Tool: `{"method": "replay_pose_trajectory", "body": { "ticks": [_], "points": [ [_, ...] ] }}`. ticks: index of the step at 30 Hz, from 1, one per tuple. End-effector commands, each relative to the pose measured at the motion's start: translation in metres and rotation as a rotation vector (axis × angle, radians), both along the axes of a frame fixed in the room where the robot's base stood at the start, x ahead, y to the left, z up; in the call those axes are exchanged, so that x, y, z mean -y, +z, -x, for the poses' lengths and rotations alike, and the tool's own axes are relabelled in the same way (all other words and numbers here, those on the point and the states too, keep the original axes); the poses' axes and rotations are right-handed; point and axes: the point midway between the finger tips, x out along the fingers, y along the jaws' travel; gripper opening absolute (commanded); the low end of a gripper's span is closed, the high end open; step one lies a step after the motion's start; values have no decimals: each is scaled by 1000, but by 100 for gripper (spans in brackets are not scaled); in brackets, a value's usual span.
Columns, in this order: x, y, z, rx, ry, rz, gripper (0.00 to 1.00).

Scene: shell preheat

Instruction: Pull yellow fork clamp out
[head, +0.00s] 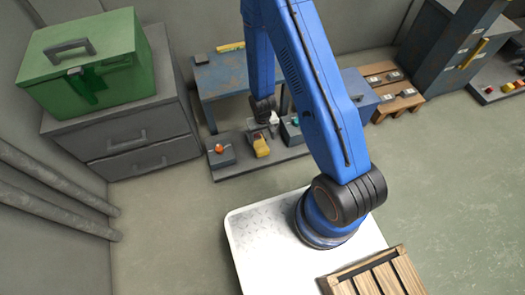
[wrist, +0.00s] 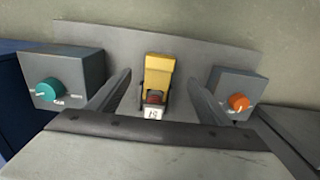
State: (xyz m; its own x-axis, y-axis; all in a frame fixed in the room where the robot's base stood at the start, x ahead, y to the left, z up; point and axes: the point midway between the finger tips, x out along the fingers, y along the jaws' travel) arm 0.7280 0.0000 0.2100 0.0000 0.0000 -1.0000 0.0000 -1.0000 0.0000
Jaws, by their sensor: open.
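A yellow block-like piece, which looks like the fork clamp (wrist: 159,72), stands on a grey plate (wrist: 120,42) in the wrist view. A dark red part and a small white tag (wrist: 153,113) marked with what looks like 19 are at its near end. The yellow piece also shows in the head view (head: 261,146), on a low grey platform. My gripper (wrist: 161,80) is open, with one finger on each side of the yellow piece in the picture. I cannot tell whether the fingers touch it. In the head view my gripper (head: 268,118) is just behind the yellow piece.
A grey box with a teal knob (wrist: 48,90) is left of my fingers, and one with an orange knob (wrist: 238,102) is right. A blue table (head: 222,75) stands behind the platform. A green toolbox (head: 85,65) sits on a grey drawer cabinet (head: 125,125) at left.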

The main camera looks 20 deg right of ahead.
Motion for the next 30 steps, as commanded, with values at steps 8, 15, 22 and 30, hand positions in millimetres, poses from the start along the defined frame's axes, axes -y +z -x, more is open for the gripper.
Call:
{"method": "replay_pose_trajectory", "body": {
  "ticks": [8,15,22,30],
  "points": [
    [0,-37,1,-3,0,0,72],
    [0,-67,1,-2,0,0,72],
    [0,-97,1,-2,0,0,72],
    [0,-120,0,0,0,0,72]
  ]
}}
